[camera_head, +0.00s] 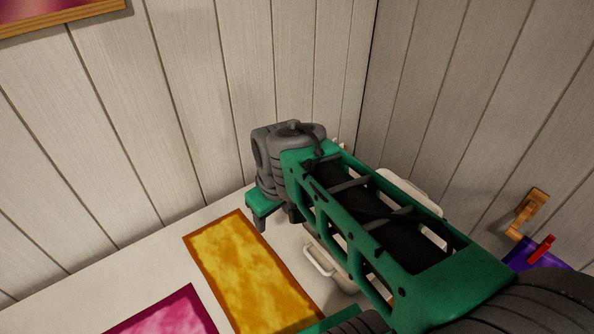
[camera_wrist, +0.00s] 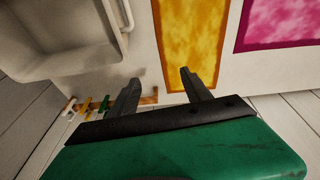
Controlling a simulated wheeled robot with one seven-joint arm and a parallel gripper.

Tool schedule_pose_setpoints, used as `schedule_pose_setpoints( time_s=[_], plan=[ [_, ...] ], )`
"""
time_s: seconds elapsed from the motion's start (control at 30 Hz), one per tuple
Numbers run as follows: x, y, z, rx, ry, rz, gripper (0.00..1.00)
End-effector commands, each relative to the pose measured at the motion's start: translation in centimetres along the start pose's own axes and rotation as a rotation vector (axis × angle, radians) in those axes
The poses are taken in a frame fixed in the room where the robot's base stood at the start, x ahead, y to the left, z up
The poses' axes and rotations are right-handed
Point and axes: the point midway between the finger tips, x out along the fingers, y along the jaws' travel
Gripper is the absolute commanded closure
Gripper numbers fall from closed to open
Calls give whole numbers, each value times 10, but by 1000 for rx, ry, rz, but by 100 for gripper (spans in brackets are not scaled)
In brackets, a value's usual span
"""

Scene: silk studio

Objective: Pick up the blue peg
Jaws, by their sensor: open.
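I cannot make out a blue peg in either view. In the wrist view a wooden rail (camera_wrist: 150,98) carries small pegs: a white peg (camera_wrist: 70,106), a yellow peg (camera_wrist: 87,105) and a green peg (camera_wrist: 105,103). My gripper's dark fingers and green body cover part of the rail. My gripper (camera_wrist: 157,86) is open, with nothing between its fingers. In the head view my gripper (camera_head: 277,220) points down near the back wall, above the white table. My arm hides what lies behind it, and the rail is not seen there.
A yellow-orange cloth (camera_head: 252,275) and a pink cloth (camera_head: 170,314) lie on the white table (camera_head: 130,255). A white tub (camera_wrist: 55,65) with a handle stands beside the rail, partly behind my arm in the head view. A wooden hook (camera_head: 530,210) is on the right wall.

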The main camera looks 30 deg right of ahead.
Motion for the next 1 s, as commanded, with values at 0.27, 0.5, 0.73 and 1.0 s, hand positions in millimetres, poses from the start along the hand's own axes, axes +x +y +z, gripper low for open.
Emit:
schedule_pose_setpoints(
  time_s=[0.27, 0.5, 0.73, 1.0],
  plan=[
    [34, 96, -123, -759, -121, -77, 34],
    [121, 163, -165, -1339, -147, -200, 34],
    [157, 175, -166, -1493, -141, -236, 34],
    [194, 171, -156, -1493, -142, -239, 34]
  ],
)
